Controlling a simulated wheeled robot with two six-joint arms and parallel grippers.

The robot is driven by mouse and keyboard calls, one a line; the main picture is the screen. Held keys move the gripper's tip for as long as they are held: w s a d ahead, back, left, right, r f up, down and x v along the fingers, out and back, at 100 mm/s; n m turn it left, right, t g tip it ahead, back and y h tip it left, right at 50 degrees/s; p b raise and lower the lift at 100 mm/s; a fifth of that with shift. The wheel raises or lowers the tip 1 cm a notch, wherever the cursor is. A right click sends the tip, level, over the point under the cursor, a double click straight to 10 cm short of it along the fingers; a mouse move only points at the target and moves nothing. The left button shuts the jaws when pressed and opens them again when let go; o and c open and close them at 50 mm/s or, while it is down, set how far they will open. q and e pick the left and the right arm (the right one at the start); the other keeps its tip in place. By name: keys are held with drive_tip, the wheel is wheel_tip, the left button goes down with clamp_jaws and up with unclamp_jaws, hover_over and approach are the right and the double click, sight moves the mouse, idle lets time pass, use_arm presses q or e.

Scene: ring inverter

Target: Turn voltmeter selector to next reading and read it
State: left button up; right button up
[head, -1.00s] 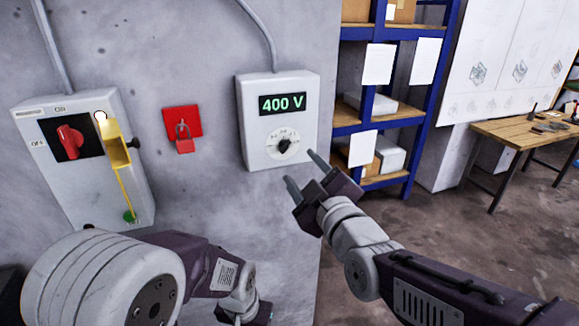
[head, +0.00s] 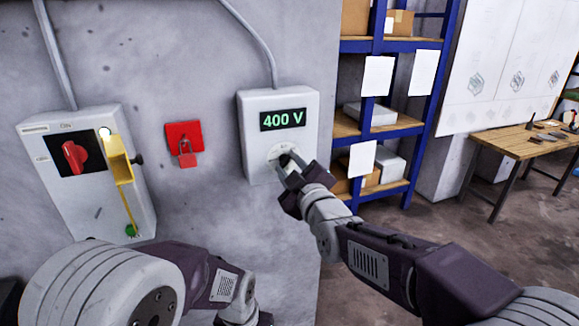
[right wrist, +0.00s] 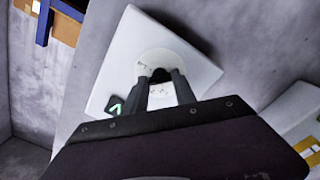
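The voltmeter (head: 251,140) is a white box on the wall. Its display (head: 283,120) reads 400 V in green. The black selector knob (head: 285,161) on its round dial is partly hidden by my right gripper (head: 283,167). In the right wrist view the knob (right wrist: 159,75) lies between the two fingertips of my right gripper (right wrist: 161,80). The fingers are apart, one on each side of the knob; whether they touch it I cannot tell. My left gripper (head: 245,318) is low at the bottom edge, mostly cut off.
A switch box (head: 90,190) with a red rotary handle and a yellow part is on the wall at left. A red padlock (head: 187,155) hangs on a red plate between the boxes. Blue shelves (head: 424,100) and a wooden table (head: 510,140) stand at right.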

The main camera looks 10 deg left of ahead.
drive_tip(key=shift+f, duration=0.1)
clamp_jaws()
drive_tip(key=m+b, duration=0.2)
drive_tip(key=m, duration=0.2)
drive_tip(key=shift+b, duration=0.4)
drive_tip(key=m+b, duration=0.2)
drive_tip(key=m, duration=0.2)
drive_tip(key=shift+m, duration=0.3)
drive_tip(key=shift+m+b, duration=0.3)
drive_tip(key=shift+b, duration=0.05)
drive_tip(key=o, duration=1.2)
unclamp_jaws()
drive_tip(key=shift+c, duration=0.2)
